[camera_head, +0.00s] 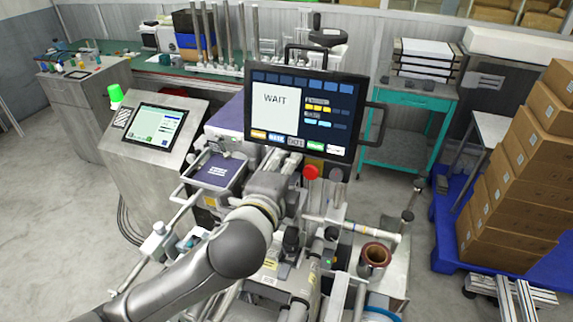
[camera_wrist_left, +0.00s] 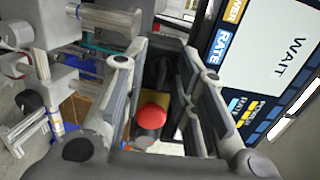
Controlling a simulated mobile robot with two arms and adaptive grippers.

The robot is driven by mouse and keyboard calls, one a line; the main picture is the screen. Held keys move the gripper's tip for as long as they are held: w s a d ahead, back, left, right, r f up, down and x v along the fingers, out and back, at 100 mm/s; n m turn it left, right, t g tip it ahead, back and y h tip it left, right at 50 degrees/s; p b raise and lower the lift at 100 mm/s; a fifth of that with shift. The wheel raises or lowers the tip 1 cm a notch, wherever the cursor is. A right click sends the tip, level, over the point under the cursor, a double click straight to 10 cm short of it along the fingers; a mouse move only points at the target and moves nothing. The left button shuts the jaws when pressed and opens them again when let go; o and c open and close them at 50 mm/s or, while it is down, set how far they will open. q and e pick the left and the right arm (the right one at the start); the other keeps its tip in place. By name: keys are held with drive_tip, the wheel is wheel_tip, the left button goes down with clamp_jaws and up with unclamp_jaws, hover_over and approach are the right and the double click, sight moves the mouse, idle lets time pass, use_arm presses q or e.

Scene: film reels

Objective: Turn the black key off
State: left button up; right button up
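My left arm comes in from the lower left in the head view, and its gripper (camera_head: 283,182) is at the machine below the screen, close to a red button (camera_head: 310,172). In the left wrist view the two fingers of this gripper (camera_wrist_left: 162,60) stand apart. The red button (camera_wrist_left: 152,115) on its grey post shows between them, with a bit of yellow plate. A dark shape (camera_wrist_left: 158,75) lies farther in between the fingers; I cannot tell whether it is the black key. A dark round knob (camera_head: 336,174) stands right of the red button. My right gripper is not in view.
A screen (camera_head: 304,110) reading WAIT hangs just above the gripper. A console (camera_head: 153,130) with a small display and a green lamp stands at left. A brown roll (camera_head: 375,255) stands at lower right. Stacked boxes (camera_head: 515,195) stand on a blue pallet at right.

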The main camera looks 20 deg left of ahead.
use_arm(q)
drive_tip(key=shift+s, duration=0.1)
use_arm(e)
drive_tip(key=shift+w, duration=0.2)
use_arm(q)
drive_tip(key=shift+r, duration=0.1)
drive_tip(key=shift+c, duration=1.1)
clamp_jaws()
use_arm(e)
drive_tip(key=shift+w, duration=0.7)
use_arm(q)
drive_tip(key=shift+n, duration=0.4)
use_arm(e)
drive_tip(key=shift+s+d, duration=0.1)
use_arm(q)
drive_tip(key=n, duration=1.6)
drive_tip(key=shift+g+h, duration=0.3)
drive_tip(key=shift+h, duration=0.1)
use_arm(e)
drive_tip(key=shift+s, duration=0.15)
use_arm(q)
drive_tip(key=shift+n, duration=0.4)
